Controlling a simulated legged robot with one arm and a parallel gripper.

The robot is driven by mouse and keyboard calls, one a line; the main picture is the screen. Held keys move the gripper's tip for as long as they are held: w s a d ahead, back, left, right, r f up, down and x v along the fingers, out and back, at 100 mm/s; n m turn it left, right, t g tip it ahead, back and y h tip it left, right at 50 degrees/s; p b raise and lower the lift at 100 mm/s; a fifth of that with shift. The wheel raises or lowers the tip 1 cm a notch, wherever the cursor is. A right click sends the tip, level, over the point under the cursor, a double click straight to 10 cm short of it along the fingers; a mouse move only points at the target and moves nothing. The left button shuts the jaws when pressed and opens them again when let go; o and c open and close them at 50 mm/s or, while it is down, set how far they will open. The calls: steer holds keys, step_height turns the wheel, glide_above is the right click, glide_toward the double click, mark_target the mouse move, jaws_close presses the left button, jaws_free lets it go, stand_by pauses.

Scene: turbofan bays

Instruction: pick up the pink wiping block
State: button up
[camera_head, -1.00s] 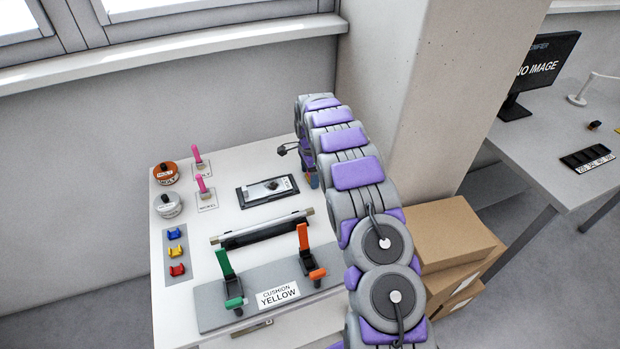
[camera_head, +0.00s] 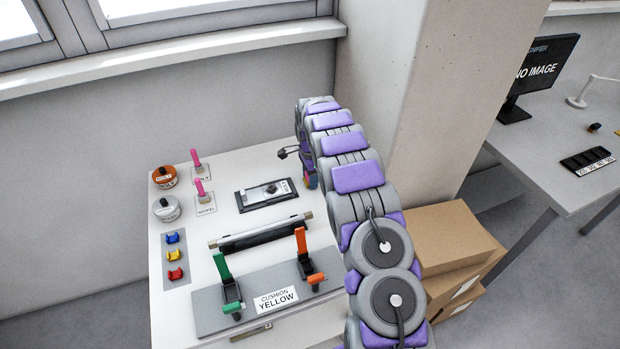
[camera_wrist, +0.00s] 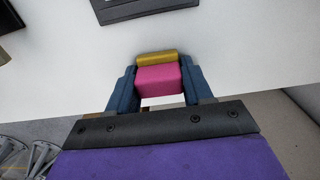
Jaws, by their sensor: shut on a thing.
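The pink wiping block (camera_wrist: 158,79) sits between the two blue fingers of my gripper (camera_wrist: 159,85) in the wrist view. A yellow-olive strip (camera_wrist: 156,58) runs along its far edge. The gripper is shut on the block. White tabletop shows beyond it, and I cannot tell how far above the table the block is. In the head view my arm hides most of the gripper, and only a small blue, pink and orange patch (camera_head: 310,178) shows beside the arm at the table's right side.
Cardboard boxes (camera_head: 445,235) and a pillar (camera_head: 425,100) stand right of my arm.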

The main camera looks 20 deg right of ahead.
step_height(320, 180, up, 10)
steer(key=shift+r+p, duration=0.1)
steer(key=shift+p, duration=1.15)
steer(key=o, duration=0.5)
steer(key=c, duration=0.4)
